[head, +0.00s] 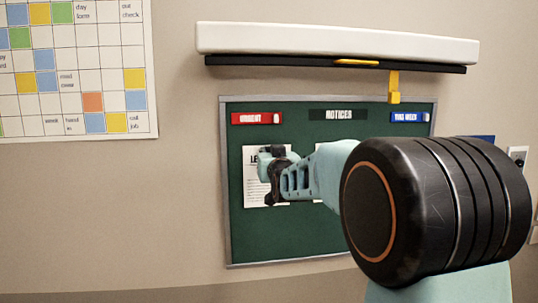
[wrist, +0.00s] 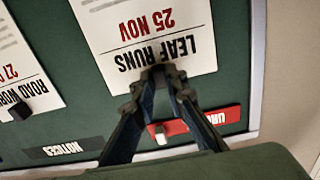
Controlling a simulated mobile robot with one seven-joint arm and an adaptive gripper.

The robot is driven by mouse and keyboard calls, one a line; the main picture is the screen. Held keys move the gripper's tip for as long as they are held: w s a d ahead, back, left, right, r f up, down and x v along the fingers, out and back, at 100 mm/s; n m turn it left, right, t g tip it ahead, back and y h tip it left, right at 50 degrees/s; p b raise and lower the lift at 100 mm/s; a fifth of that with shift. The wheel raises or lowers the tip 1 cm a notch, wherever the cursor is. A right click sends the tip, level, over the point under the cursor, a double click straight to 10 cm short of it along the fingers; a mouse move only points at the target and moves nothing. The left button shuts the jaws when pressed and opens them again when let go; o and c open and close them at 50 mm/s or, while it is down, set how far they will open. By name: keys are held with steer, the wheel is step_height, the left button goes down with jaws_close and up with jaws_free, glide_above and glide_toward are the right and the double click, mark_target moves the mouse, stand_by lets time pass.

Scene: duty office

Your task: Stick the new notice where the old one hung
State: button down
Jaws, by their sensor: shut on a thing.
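The Leaf Runs notice (wrist: 150,30), a white sheet with black and red print and "25 NOV", is upside down in the wrist view. In the head view it (head: 255,187) is on or just in front of the left part of the green board (head: 290,235), below the red URGENT label (head: 250,118). My gripper (wrist: 163,74) is shut at its top edge; it also shows in the head view (head: 272,165). A dark block at the fingertips may be a magnet or the tips. I cannot tell whether the sheet touches the board.
A Road Works notice (wrist: 20,65) with a black magnet (wrist: 19,109) hangs beside it, mostly hidden behind my arm in the head view. A white lamp or shelf (head: 335,43) juts out above the board, with a yellow tab (head: 394,85) hanging down. A wall calendar (head: 75,75) is at left.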

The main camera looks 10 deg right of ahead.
steer(key=c, duration=1.8)
jaws_free()
steer(key=shift+c, duration=0.2)
